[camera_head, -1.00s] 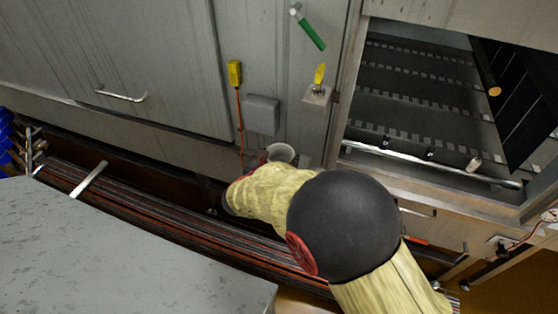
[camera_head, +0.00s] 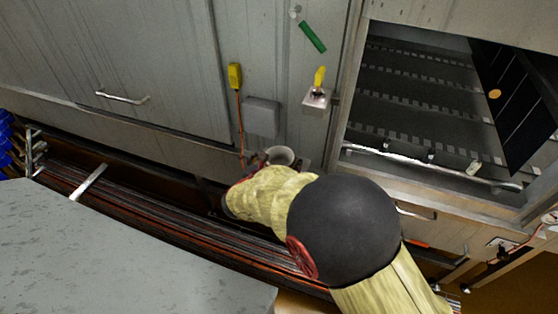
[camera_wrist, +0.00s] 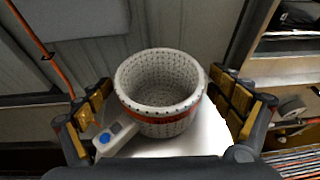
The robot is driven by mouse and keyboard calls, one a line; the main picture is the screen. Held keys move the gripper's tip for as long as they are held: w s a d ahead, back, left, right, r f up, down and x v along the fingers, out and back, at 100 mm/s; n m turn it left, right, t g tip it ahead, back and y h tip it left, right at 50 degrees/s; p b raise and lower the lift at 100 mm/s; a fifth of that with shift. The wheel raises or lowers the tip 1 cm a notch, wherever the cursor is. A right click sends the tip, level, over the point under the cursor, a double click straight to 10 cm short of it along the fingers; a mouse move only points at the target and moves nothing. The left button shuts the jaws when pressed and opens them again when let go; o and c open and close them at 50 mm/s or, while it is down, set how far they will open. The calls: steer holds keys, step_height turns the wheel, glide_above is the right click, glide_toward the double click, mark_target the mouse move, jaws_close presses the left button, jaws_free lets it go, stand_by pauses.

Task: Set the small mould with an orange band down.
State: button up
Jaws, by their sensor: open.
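The small mould (camera_wrist: 160,95) is a white, perforated cup with an orange band around its lower wall. It stands upright on a white surface (camera_wrist: 207,138) in the wrist view. My gripper (camera_wrist: 159,88) is open around it, with one padded finger on each side. A gap shows on the right; on the left the finger is close to the wall, and I cannot tell if it touches. In the head view, only the mould's pale rim (camera_head: 280,155) shows beyond my arm, and most of my gripper is hidden.
A grey unit with a blue button (camera_wrist: 105,140) is at the white surface's front left. A grey box (camera_head: 262,117) and a yellow switch with an orange cable (camera_head: 235,75) are on the wall behind. A grey tabletop (camera_head: 110,255) fills the lower left.

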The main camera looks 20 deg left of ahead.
steer(key=shift+r, duration=0.2)
steer(key=p+v, duration=0.4)
steer(key=v, duration=0.8)
steer(key=shift+f, duration=0.15)
